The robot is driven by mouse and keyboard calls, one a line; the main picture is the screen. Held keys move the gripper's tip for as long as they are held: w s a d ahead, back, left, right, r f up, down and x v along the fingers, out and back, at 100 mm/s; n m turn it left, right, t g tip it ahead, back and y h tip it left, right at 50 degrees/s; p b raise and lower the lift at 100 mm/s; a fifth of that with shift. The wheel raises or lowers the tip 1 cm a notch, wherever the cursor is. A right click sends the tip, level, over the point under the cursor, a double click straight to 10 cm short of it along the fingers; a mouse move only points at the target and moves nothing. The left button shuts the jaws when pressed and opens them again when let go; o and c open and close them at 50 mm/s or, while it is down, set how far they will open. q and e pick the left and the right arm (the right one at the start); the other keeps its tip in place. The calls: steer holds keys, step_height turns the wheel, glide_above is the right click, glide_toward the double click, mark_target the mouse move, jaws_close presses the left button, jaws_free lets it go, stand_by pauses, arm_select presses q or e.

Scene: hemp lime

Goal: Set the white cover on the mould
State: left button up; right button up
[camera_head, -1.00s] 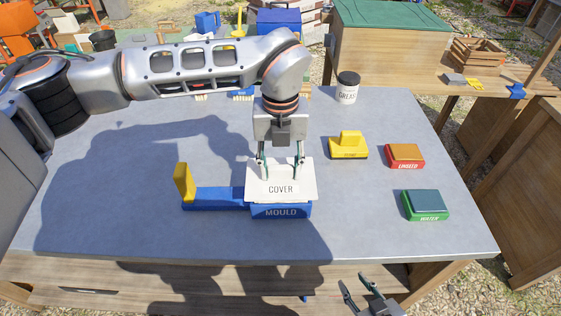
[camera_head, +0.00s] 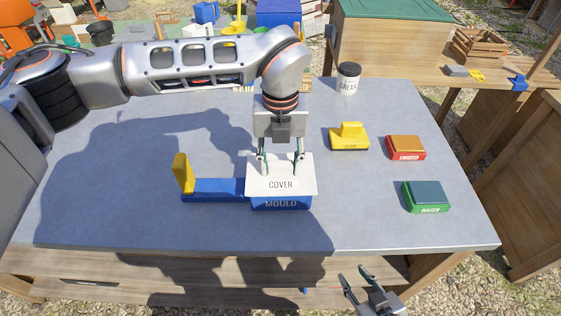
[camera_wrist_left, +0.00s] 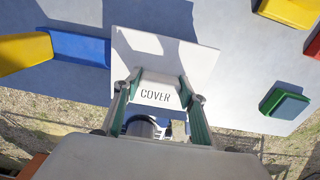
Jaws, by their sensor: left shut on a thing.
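The white cover (camera_head: 282,183), lettered COVER, lies over the top of the blue mould (camera_head: 281,203). The mould's front face with its lettering shows below the cover's front edge. My left gripper (camera_head: 281,165) is above the cover, pointing down, shut on a raised part of it. In the left wrist view the cover (camera_wrist_left: 165,55) sits between and beyond the left fingers (camera_wrist_left: 158,100). Whether the cover rests fully flat on the mould I cannot tell. My right gripper (camera_head: 357,286) is open and empty, off the table's front edge.
The mould's blue arm with a yellow upright handle (camera_head: 183,174) extends left. To the right are a yellow block (camera_head: 349,138), a red-based linseed pad (camera_head: 406,148) and a green water pad (camera_head: 426,197). A grease jar (camera_head: 348,79) stands at the back. The table's left side is clear.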

arm_select(q)
steer(key=shift+f, duration=0.45)
stand_by(0.3)
steer(key=o, duration=1.9)
steer(key=shift+c, duration=0.2)
steer(key=o, duration=0.5)
steer(key=shift+r, duration=0.1)
steer(key=shift+r+p, duration=1.35)
steer(key=shift+r, duration=1.2)
steer(key=shift+r+p, duration=1.15)
steer(key=shift+r, duration=1.25)
